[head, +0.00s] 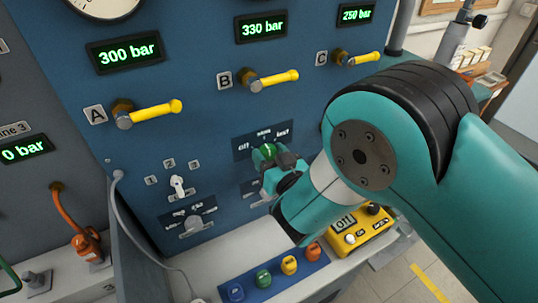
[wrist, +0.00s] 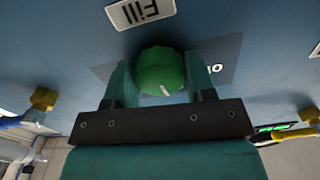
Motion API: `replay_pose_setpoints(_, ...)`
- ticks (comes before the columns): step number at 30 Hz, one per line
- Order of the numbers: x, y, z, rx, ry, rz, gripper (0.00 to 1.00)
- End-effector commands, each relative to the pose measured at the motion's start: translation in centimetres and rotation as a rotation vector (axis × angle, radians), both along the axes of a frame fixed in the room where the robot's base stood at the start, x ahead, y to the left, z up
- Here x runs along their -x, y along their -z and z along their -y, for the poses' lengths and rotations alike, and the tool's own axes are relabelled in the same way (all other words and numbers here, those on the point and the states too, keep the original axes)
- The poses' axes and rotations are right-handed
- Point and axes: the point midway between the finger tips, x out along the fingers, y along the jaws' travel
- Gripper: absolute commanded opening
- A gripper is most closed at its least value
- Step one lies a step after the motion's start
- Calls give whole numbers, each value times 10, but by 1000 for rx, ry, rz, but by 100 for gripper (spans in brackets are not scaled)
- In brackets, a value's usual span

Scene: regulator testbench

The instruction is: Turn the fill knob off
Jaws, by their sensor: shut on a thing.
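The fill knob (wrist: 160,66) is green and round with a short white mark on its face. A white "Fill" label (wrist: 141,12) sits beside it in the wrist view. My gripper (wrist: 161,72) is shut on the knob, one finger on each side. In the head view the green knob (head: 267,150) shows partly behind my gripper (head: 277,160), on a dark plate (head: 248,144) with white lettering, of which "Off" at the left is readable. My fingers and arm hide part of the plate. I cannot tell exactly which position the mark points to.
Yellow-handled valves A (head: 155,112), B (head: 272,80) and C (head: 358,59) stick out above, under green pressure displays. A white switch (head: 178,186) and a grey knob (head: 193,224) are left of my gripper. Coloured connectors (head: 264,278) and a yellow box (head: 352,240) stand below.

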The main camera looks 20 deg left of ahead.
Motion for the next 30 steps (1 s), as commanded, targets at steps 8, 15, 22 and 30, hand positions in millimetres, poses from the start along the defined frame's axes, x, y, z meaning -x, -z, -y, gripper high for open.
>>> replay_pose_setpoints(8,-1,1,0,145,2,172,26)
replay_pose_setpoints(15,-1,0,0,292,2,345,26)
replay_pose_setpoints(22,-1,-1,0,426,3,503,26)
replay_pose_setpoints(30,0,-1,0,545,3,642,26)
